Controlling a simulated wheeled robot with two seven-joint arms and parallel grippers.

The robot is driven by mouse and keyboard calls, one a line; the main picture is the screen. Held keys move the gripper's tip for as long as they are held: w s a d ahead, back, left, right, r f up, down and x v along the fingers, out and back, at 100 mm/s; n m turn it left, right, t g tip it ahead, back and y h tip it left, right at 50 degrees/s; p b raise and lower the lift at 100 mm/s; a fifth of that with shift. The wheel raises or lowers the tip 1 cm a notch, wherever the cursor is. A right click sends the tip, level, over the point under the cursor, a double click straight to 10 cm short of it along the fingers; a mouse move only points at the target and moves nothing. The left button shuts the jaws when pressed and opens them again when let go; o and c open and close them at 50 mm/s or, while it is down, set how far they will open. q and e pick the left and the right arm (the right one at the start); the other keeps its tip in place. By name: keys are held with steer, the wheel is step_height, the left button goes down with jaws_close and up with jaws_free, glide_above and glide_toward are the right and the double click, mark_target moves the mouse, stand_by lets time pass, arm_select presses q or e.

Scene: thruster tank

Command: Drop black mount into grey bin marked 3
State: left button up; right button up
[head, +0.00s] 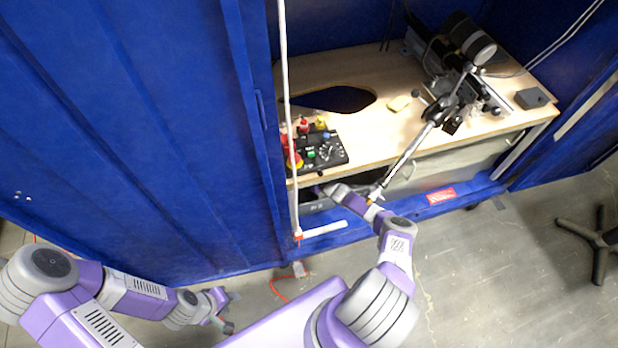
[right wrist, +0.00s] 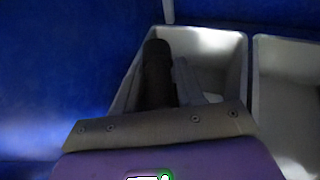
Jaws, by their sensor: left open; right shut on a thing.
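The black mount (right wrist: 157,68) is a dark, roughly cylindrical piece in the right wrist view. My right gripper (right wrist: 158,84) is shut on it and holds it over a pale grey bin (right wrist: 222,50). The bin's walls show around and behind the mount; no number can be read there. My left gripper (head: 226,312) is open and empty, low at the left in the head view, outside the blue enclosure.
A second grey bin (right wrist: 287,105) stands to the right of the first. The wooden tabletop (head: 385,125) lies above, with a black control box (head: 322,152) and a clamp stand with equipment (head: 450,100). Blue walls (head: 130,120) close in at the left.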

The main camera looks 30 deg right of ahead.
steer(key=shift+f, duration=0.7)
arm_select(q)
steer(key=shift+f, duration=0.35)
arm_select(e)
steer(key=shift+r, duration=0.1)
steer(key=shift+f, duration=0.6)
steer(key=o, duration=1.1)
steer(key=shift+o, duration=0.2)
steer(key=shift+r, duration=0.1)
